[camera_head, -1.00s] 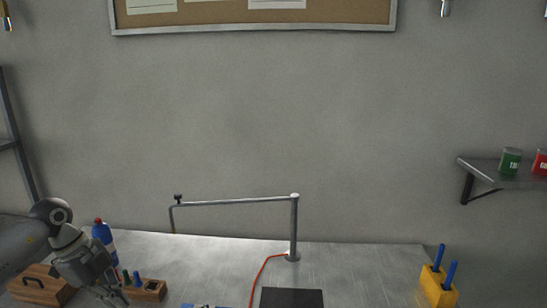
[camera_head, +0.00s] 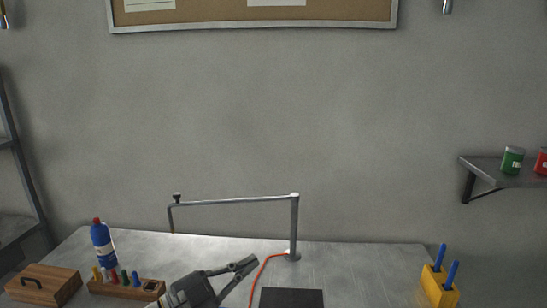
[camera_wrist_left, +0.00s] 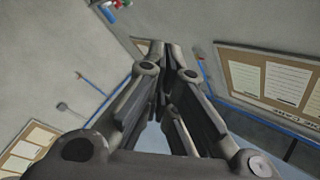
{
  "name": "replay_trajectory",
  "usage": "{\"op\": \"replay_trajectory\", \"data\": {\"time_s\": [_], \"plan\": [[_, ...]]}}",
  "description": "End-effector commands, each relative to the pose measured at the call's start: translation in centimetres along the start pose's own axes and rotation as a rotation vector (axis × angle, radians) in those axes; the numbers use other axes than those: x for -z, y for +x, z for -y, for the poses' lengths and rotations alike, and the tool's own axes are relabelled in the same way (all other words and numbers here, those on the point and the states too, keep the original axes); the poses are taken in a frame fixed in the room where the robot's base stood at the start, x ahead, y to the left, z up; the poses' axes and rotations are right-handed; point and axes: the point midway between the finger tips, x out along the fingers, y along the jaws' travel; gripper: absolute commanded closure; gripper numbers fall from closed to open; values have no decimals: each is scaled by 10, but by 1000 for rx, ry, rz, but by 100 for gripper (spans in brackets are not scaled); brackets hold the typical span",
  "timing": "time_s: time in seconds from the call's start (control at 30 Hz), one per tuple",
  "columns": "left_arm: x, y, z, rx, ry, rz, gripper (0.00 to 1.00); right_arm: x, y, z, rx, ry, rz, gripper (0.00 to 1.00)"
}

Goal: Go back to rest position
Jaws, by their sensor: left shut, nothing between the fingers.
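My left gripper (camera_head: 250,265) is low in the head view, over the front middle of the metal table (camera_head: 350,262). Its fingers point to the right and slightly up, close to the red cable (camera_head: 262,268). In the left wrist view the fingers (camera_wrist_left: 160,55) come together with nothing held between them. The wrist view looks towards walls and boards, with no table object near the fingers. My right gripper is not in view.
A wooden tool block (camera_head: 125,289), a wooden box (camera_head: 45,285) and a blue bottle (camera_head: 102,243) stand at the left. A metal stand (camera_head: 294,225) rises behind the gripper. A dark pad (camera_head: 291,298) and a yellow holder (camera_head: 437,288) are to the right.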

Motion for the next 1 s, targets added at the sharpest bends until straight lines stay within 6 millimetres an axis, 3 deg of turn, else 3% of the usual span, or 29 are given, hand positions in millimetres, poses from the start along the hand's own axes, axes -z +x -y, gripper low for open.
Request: {"op": "replay_trajectory", "data": {"time_s": [0.13, 0.27, 0.47, 0.57, 0.7, 0.87, 1.0], "plan": [[-8, -15, 16, 266, -101, 84, 100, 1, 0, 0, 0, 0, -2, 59], [-32, -44, 22, 461, -197, 233, 100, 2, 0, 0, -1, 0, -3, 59], [-81, -112, -2, 655, -370, 565, 100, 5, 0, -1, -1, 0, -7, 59], [-102, -151, -33, 692, -466, 760, 100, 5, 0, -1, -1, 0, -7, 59], [-118, -209, -91, 670, -606, 1044, 100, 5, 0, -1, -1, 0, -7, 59], [-112, -264, -160, 562, -749, 1315, 100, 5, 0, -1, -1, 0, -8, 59], [-95, -298, -208, 445, -849, 1479, 100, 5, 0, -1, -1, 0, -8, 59]]}}
